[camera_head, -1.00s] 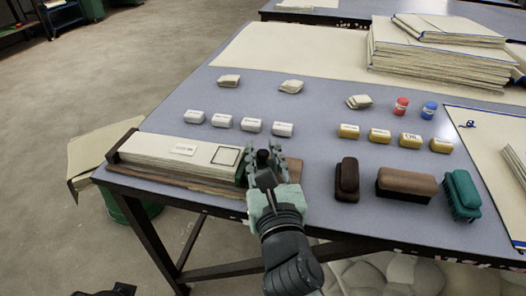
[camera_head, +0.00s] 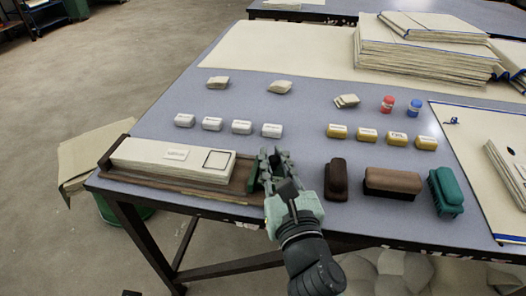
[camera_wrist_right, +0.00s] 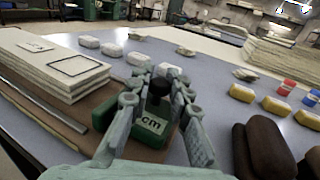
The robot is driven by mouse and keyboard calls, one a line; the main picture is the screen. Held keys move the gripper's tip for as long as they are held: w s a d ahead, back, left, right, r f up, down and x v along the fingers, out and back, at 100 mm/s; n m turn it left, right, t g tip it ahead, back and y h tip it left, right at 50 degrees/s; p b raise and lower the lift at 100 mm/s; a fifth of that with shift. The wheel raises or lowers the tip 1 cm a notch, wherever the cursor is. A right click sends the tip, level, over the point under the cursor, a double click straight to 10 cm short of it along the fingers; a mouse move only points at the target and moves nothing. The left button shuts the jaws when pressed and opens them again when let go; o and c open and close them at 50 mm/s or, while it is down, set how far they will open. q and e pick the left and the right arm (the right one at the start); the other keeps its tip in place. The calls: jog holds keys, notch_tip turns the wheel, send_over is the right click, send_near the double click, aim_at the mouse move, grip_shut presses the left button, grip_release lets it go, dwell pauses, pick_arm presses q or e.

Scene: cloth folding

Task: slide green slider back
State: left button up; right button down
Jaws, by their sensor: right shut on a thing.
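The green slider (camera_wrist_right: 153,128) has a "cm" label and a dark upright knob (camera_wrist_right: 160,90). It sits at the right end of a brown wooden folding board (camera_head: 240,180). My right gripper (camera_head: 276,160) is shut on the slider, with its fingers on either side of the knob in the right wrist view (camera_wrist_right: 160,85). In the head view the gripper hides most of the slider. A stack of cream cloth (camera_head: 150,160) lies on the board to the left, with a strip of bare board between it and the slider. My left gripper is not in view.
White blocks (camera_head: 241,127) and yellow blocks (camera_head: 367,134) stand in rows behind the board. A dark brush (camera_head: 336,180), a brown block (camera_head: 391,183) and a green brush (camera_head: 446,190) stand to the right. The table's front edge is close to the board.

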jog(key=c, duration=1.9)
grip_release()
jog(key=shift+d+f, duration=0.1)
jog(key=shift+d, duration=0.1)
jog(key=shift+o, duration=1)
jog(key=shift+d, duration=0.1)
jog(key=shift+s, duration=0.15)
jog(key=shift+s, duration=0.3)
jog(key=s+d, duration=0.1)
jog(key=s, duration=1)
jog(key=shift+d, duration=0.2)
jog(key=shift+s, duration=0.1)
